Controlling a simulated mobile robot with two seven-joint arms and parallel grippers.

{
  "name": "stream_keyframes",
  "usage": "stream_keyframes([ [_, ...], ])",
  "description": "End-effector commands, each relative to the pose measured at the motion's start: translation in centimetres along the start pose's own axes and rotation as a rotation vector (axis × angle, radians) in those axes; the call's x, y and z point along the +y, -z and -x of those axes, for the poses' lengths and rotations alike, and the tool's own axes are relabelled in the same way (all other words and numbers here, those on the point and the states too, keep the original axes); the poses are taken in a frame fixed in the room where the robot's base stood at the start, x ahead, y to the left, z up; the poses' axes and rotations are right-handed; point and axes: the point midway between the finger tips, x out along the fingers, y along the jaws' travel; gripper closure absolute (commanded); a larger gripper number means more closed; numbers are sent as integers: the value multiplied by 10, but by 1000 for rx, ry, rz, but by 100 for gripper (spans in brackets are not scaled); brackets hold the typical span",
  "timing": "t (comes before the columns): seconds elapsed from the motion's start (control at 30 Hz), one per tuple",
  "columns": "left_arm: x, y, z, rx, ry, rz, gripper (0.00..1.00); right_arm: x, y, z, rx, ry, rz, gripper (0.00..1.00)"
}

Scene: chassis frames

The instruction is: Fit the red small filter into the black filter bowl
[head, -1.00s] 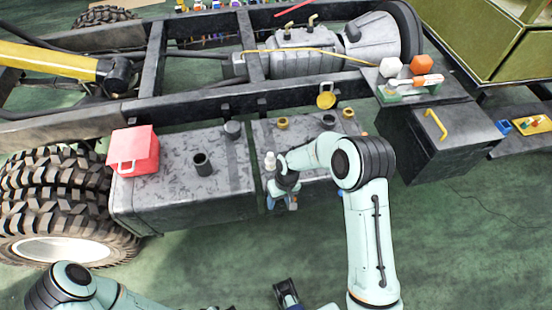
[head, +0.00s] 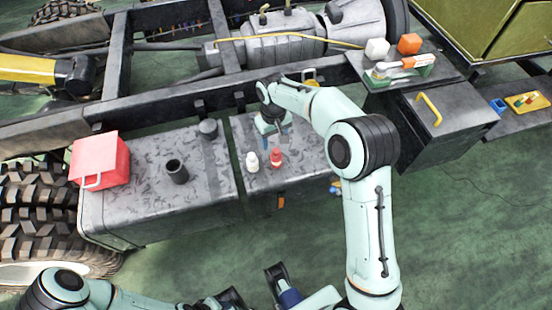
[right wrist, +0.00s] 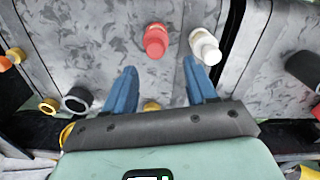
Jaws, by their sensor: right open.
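The red small filter (head: 277,157) stands on the right-hand grey tank beside a white one (head: 252,162). Both also show in the right wrist view, the red one (right wrist: 156,40) just beyond my fingertips. My right gripper (head: 268,124) is open and empty, behind the two filters toward the chassis rail. Its blue fingers (right wrist: 158,75) do not touch the red filter. An open black cylinder (head: 176,171) stands on the left-hand tank. A black ring-shaped cup (right wrist: 77,99) also shows near yellow cups; I cannot tell which is the filter bowl. My left gripper is partly seen at the bottom (head: 260,288).
The chassis rail (head: 155,108) runs behind the tanks. A black box (head: 440,115) stands right, below a shelf with white and orange blocks (head: 408,44).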

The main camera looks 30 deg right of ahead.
Motion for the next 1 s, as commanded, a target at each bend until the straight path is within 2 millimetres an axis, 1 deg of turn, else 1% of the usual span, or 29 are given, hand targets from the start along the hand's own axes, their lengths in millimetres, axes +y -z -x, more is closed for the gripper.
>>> stream_keyframes([
  [0.07,0,1,-1,2,-1,0,64,1,-2,-7,-4,0,-1,43],
  [0.23,-1,4,-6,9,-2,-1,64,6,-8,-34,-5,0,0,43],
  [0.33,-1,5,-7,12,-3,-1,64,6,-8,-46,-4,0,0,43],
  [0.43,-1,5,-8,14,-3,-2,64,6,-7,-52,-3,0,0,43],
  [0.67,-1,5,-7,14,-3,-2,64,6,-7,-52,-1,0,0,43],
  [0.7,-1,5,-7,14,-3,-2,64,6,-7,-52,-1,0,0,56],
  [0.77,-1,5,-7,14,-3,-2,64,5,-7,-52,-1,0,0,76],
  [0.8,-1,5,-7,14,-3,-2,64,5,-7,-52,-1,0,0,89],
  [0.83,-1,5,-7,14,-3,-2,64,5,-7,-52,-1,0,0,99],
  [1.0,-1,5,-7,14,-3,-2,64,5,-7,-52,-1,0,0,100],
])
